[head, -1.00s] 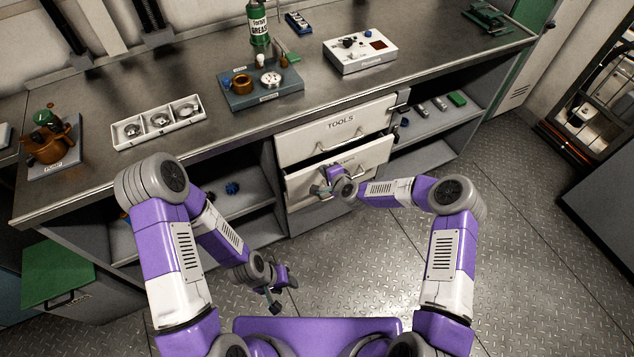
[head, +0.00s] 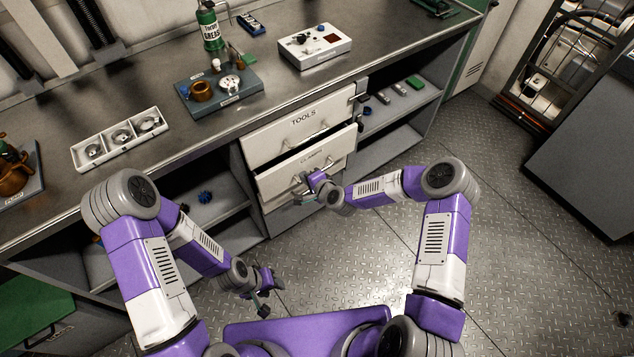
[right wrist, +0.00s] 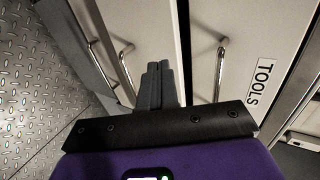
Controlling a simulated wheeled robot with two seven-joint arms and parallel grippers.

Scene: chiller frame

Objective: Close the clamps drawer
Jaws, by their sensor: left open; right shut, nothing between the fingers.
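The clamps drawer (head: 332,157) is the lower white drawer under the bench, below the tools drawer (head: 270,138). It stands partly open, with a dark gap above its front. Its front also shows in the right wrist view (right wrist: 150,30), with a metal handle (right wrist: 125,62). My right gripper (head: 300,193) is shut and empty, in front of the drawer's lower front. In the right wrist view its fingers (right wrist: 155,80) point at the drawer beside the handle; contact cannot be told. My left gripper (head: 270,294) is open and empty, low above the floor, away from the drawers.
The bench top carries a white three-part tray (head: 120,140), a blue-grey parts board (head: 245,98) and a white box (head: 320,52). Open shelves flank the drawers. A green-topped cabinet (head: 35,315) stands at lower left.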

